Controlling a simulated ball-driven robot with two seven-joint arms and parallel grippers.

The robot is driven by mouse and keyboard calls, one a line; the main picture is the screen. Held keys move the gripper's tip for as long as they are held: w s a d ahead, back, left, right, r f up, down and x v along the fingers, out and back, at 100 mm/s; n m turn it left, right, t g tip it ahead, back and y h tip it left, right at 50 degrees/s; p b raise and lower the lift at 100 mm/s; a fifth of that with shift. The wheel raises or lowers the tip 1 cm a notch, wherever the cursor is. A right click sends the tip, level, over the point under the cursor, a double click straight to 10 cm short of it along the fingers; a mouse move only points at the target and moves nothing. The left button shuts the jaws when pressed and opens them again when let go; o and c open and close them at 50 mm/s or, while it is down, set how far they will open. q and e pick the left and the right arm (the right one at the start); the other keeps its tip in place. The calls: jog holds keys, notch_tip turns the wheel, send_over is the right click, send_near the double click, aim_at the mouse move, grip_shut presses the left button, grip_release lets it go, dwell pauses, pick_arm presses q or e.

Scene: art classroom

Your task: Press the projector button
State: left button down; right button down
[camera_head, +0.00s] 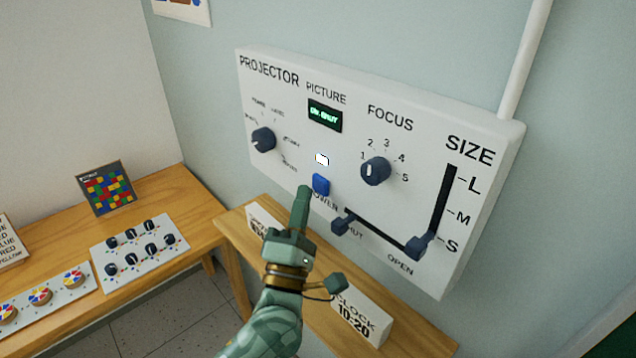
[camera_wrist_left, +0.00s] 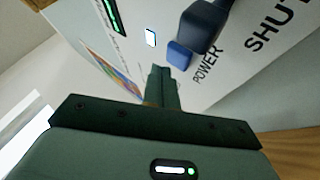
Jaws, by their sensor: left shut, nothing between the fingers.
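The white projector panel (camera_head: 290,95) is on the wall. Its blue button (camera_head: 321,184) sits above the POWER label, under a small lit white lamp (camera_head: 322,159). The green display (camera_head: 324,115) is lit under PICTURE. My left gripper (camera_head: 304,190) is shut and empty, its fingertips just left of the blue button. In the left wrist view the shut fingers (camera_wrist_left: 161,72) point at the panel close below the blue button (camera_wrist_left: 179,52); I cannot tell whether they touch it. My right gripper is not in view.
The panel also carries a left knob (camera_head: 263,139), a focus knob (camera_head: 375,171), a shutter slider (camera_head: 341,223) and a size slider (camera_head: 420,247). A narrow wooden shelf (camera_head: 405,335) below holds a clock card (camera_head: 358,315). A wooden table (camera_head: 165,200) with knob boards stands at left.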

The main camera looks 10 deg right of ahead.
pick_arm(q)
jog(key=shift+s+a+p, duration=0.5)
jog(key=shift+s+a, duration=0.25)
jog(key=shift+a, duration=0.25)
jog(key=shift+s+a+p, duration=0.45)
jog(key=shift+s+a, duration=0.25)
jog(key=shift+a, duration=0.3)
